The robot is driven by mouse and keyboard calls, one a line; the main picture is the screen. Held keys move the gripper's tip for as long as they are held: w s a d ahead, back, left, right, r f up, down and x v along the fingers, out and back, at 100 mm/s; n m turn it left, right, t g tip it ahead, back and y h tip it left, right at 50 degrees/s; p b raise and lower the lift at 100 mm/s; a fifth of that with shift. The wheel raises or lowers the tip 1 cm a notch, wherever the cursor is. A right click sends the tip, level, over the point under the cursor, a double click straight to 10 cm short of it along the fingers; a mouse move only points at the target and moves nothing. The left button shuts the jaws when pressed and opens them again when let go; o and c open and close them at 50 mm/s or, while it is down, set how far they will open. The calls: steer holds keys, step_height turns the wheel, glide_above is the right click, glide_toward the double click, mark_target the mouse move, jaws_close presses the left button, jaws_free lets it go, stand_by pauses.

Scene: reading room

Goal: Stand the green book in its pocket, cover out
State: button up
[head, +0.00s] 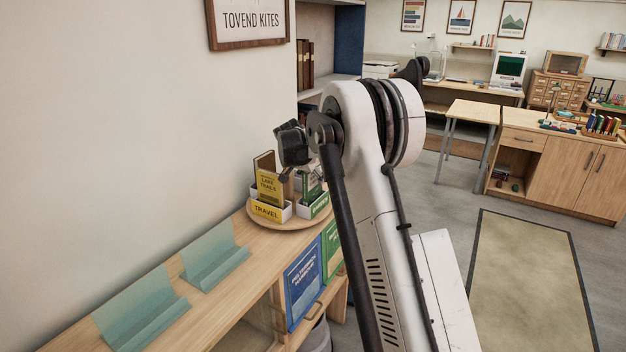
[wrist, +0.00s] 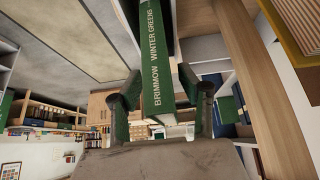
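The green book (wrist: 163,75), its spine lettered "BRIMMOW WINTER GREENS", fills the middle of the wrist view. My gripper (wrist: 161,85) has a finger on each side of it, and the fingers slant in against its sides; the tips are partly hidden. In the head view my gripper (head: 287,172) is over a round wooden stand (head: 262,221) on the low cabinet. On the stand a green book (head: 306,186) shows at a white pocket with a green label (head: 319,206), partly hidden by my arm. Whether it rests on the pocket floor cannot be seen.
Beside it, a yellow book (head: 269,187) stands in a pocket labelled "TRAVEL" (head: 267,211). Two clear teal holders (head: 213,258) are on the cabinet top (head: 196,309). A blue book (head: 303,284) and another green one (head: 332,249) face out on the cabinet front. A wall rises behind.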

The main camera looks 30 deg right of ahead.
steer(key=shift+r, duration=0.15)
steer(key=b+v, duration=0.1)
steer(key=v, duration=1.1)
steer(key=s+a+r+n+t+y, duration=0.15)
steer(key=s+a, duration=0.25)
steer(key=s, duration=0.4)
steer(key=s+a+r+n, duration=0.2)
steer(key=s+a+r, duration=0.1)
steer(key=s, duration=0.4)
steer(key=s+a+r+n+y, duration=0.1)
steer(key=s+a+r+n, duration=0.2)
steer(key=s, duration=0.5)
steer(key=s+a+f+n+y, duration=0.1)
steer(key=s+a+f, duration=0.2)
steer(key=s, duration=0.5)
steer(key=s+a+f+n+t+y, duration=0.1)
steer(key=s+a+f+n, duration=0.1)
steer(key=s, duration=0.6)
steer(key=s+a+f+n+t+y, duration=0.1)
steer(key=s+a+f, duration=0.3)
steer(key=s, duration=0.4)
steer(key=shift+a+f+n, duration=0.3)
steer(key=shift+f+n, duration=0.25)
steer(key=shift+f, duration=0.1)
steer(key=shift+s, duration=0.1)
